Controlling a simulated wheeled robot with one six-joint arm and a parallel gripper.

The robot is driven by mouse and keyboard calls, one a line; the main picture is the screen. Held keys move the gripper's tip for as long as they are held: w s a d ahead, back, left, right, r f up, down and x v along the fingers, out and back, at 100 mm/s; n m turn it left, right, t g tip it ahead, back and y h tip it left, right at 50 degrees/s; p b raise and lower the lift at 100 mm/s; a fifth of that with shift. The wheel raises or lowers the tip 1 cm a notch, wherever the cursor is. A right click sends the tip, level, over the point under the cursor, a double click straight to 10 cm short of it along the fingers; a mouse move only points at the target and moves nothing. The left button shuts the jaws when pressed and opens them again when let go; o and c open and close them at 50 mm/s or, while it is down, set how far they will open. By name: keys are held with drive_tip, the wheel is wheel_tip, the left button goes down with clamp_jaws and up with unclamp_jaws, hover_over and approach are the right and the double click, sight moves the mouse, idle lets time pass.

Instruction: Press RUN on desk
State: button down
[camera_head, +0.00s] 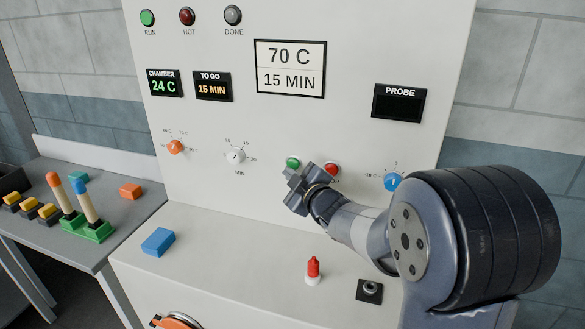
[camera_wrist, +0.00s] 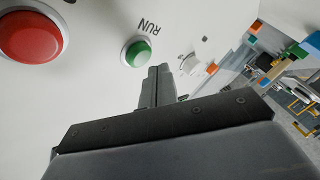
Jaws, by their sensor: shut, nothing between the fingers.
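The green RUN button (camera_head: 293,163) is on the white upright panel (camera_head: 290,120), left of the red button (camera_head: 331,169). In the head view my gripper (camera_head: 294,185) is just below the green button, its fingers close to the panel. In the wrist view the green button (camera_wrist: 138,53) sits beyond the fingertips, with the label RUN beside it, and the red button (camera_wrist: 30,36) is at the upper left. My gripper (camera_wrist: 158,72) is shut and empty. I cannot tell whether the fingertips touch the panel. The RUN lamp (camera_head: 147,18) at the top left looks green.
An orange knob (camera_head: 176,147), a white knob (camera_head: 236,157) and a blue knob (camera_head: 393,182) are on the panel. A blue block (camera_head: 158,242), a red-and-white object (camera_head: 313,268) and a black socket (camera_head: 369,290) are on the ledge below. A side table (camera_head: 60,240) stands left.

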drive_tip(key=s+a+b, duration=0.2)
drive_tip(key=s+b, duration=0.1)
drive_tip(key=s, duration=0.2)
drive_tip(key=shift+s+a, duration=0.15)
drive_tip(key=shift+s, duration=0.15)
idle(0.6)
